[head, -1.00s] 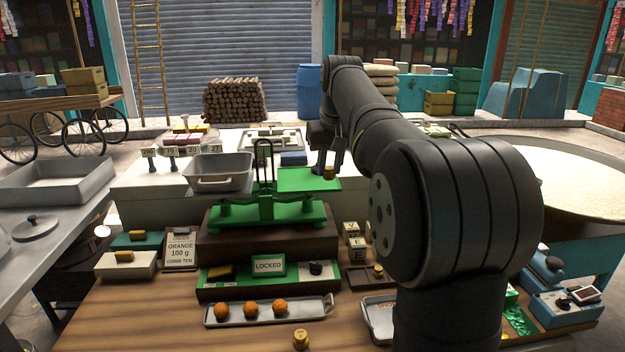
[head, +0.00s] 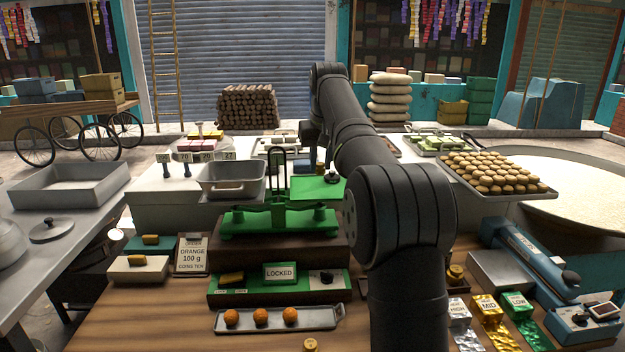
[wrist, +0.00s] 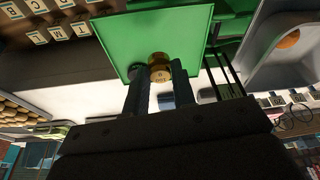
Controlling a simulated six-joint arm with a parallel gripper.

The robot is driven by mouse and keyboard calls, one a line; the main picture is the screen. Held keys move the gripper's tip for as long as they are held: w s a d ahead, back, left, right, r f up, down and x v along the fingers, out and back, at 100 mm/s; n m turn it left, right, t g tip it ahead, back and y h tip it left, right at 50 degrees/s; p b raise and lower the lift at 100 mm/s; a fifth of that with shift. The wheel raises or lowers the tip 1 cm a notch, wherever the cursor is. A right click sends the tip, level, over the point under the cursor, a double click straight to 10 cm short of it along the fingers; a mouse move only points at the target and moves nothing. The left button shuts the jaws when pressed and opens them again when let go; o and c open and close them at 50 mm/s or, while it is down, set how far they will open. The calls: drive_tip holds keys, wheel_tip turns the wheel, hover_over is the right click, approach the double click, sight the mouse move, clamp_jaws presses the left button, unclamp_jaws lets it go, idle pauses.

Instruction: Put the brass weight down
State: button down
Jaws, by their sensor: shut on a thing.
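My gripper (wrist: 161,88) is shut on the brass weight (wrist: 160,72), a small stamped cylinder that sits between the two fingertips in the wrist view. In the head view the brass weight (head: 320,168) shows small beside the dark fingers, at the far part of the balance's green right pan (head: 312,193). The pan also shows in the wrist view (wrist: 165,30). I cannot tell whether the weight touches it. The green balance (head: 265,222) stands on a dark block.
A grey metal pan (head: 232,182) is on the balance's left side. Below are a LOCKED sign (head: 281,271) and a tray of orange balls (head: 280,319). Another brass piece (head: 310,345) stands at the front edge. My arm hides much of the right-hand bench.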

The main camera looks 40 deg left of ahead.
drive_tip(key=shift+s+a+f, duration=0.2)
drive_tip(key=shift+a+f, duration=0.25)
drive_tip(key=shift+a, duration=0.15)
drive_tip(key=shift+s+a+f, duration=0.2)
drive_tip(key=shift+a+f, duration=0.2)
drive_tip(key=shift+a, duration=0.15)
drive_tip(key=shift+f, duration=1.85)
drive_tip(key=shift+f, duration=0.1)
drive_tip(key=c, duration=1.2)
unclamp_jaws()
drive_tip(key=v, duration=1.2)
